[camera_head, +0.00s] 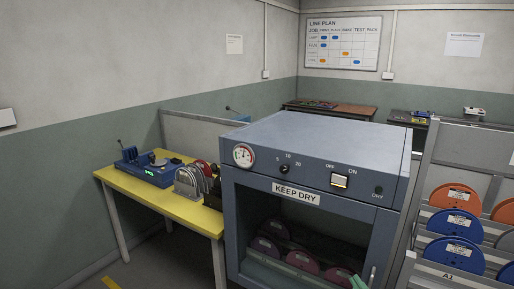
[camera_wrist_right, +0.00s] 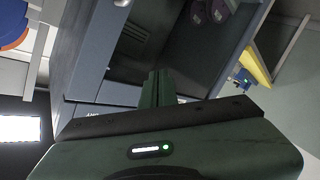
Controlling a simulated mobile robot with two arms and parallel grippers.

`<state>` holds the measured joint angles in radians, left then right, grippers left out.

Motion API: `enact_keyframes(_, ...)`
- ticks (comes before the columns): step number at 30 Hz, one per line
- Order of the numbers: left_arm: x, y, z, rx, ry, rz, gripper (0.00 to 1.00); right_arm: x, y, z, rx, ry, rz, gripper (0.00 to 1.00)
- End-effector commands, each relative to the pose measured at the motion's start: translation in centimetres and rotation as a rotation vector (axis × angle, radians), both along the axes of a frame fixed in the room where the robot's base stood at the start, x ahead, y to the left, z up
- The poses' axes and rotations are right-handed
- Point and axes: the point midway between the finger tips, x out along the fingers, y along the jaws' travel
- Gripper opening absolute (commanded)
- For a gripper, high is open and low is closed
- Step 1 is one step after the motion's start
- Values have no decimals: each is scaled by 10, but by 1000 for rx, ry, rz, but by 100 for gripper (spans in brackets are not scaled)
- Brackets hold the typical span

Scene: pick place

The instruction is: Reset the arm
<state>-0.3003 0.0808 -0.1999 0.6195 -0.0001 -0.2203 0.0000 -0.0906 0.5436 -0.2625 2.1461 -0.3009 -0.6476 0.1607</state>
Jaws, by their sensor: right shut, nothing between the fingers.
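My right gripper (camera_head: 354,284) just enters the bottom edge of the head view, with its green fingertips in front of the lower right of the drying cabinet. In the right wrist view its fingers (camera_wrist_right: 157,86) are together and hold nothing. The grey-blue cabinet (camera_head: 320,143) carries a KEEP DRY label, a dial and a switch, and also shows in the wrist view (camera_wrist_right: 90,55). I cannot tell whether that front is glazed or open. My left gripper is not in view.
A yellow table (camera_head: 165,200) on the left holds a blue device (camera_head: 147,172) and a rack of spools (camera_head: 190,182). A shelf rack (camera_head: 432,270) with orange and blue spools (camera_head: 455,223) stands close on the right. Dark tables line the back wall.

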Motion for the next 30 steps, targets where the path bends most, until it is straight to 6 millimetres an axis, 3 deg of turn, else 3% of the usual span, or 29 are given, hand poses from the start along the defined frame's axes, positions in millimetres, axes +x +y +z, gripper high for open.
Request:
enact_keyframes(1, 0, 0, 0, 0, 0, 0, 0, -26, 1, -31, 68, 122, -63, 0)
enact_keyframes(3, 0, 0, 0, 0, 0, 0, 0, -63, 1, -68, 134, 288, -142, 0)
enact_keyframes(7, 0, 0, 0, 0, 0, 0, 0, -127, 6, -115, 218, 542, -235, 0)
enact_keyframes(12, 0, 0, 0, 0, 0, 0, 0, -193, 17, -147, 284, 777, -297, 0)
enact_keyframes(21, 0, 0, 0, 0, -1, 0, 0, -291, 39, -168, 363, 1097, -348, 0)
enact_keyframes(30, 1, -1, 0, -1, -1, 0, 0, -271, 40, -250, 345, 1118, -351, 0)
